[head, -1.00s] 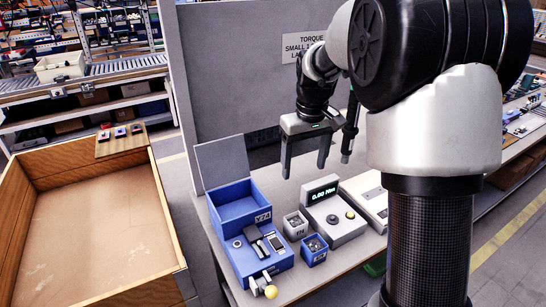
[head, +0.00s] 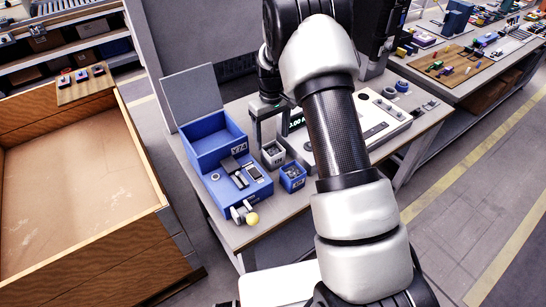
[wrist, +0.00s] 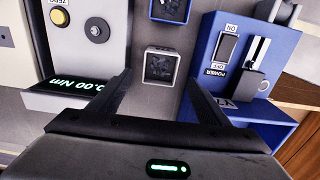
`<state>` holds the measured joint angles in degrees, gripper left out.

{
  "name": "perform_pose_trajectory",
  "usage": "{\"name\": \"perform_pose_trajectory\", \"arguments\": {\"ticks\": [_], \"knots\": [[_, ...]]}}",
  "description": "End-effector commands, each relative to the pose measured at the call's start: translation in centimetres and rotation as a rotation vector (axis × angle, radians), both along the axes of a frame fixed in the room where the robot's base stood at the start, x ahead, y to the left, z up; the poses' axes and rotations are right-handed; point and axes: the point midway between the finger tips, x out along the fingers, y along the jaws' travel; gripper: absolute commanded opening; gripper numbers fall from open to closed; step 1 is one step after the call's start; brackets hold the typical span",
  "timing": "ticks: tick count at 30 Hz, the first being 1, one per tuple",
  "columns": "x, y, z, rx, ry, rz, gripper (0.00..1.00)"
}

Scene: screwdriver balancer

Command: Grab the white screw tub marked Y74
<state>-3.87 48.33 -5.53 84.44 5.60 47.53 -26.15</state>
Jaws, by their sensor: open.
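The small white screw tub (head: 273,154) stands on the bench between the blue machine and the torque tester, dark screws inside. Its marking is too small to read surely. It also shows in the wrist view (wrist: 161,66), centred between and just beyond my fingertips. My gripper (head: 270,138) is open and empty, its fingers pointing down close behind the tub. In the wrist view my gripper (wrist: 157,82) has a finger on each side of the tub's line, apart from it.
A blue screw tub (head: 292,178) stands just in front of the white one. The blue machine (head: 215,160), with an open lid and a label like Y74, is at left. The torque tester (wrist: 75,50) is close on the other side.

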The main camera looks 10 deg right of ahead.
Motion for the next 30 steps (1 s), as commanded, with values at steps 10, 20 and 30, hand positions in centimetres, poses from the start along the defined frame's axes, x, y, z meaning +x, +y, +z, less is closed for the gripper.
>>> {"name": "perform_pose_trajectory", "arguments": {"ticks": [10, 20, 30], "knots": [[-0.6, -0.2, -3.3, -0.001, 0.004, -0.001, 0.70], [-0.5, -0.3, -6.1, 0.000, -0.001, -0.001, 0.70], [-0.6, -0.3, -6.1, 0.000, -0.001, -0.001, 0.38]]}}
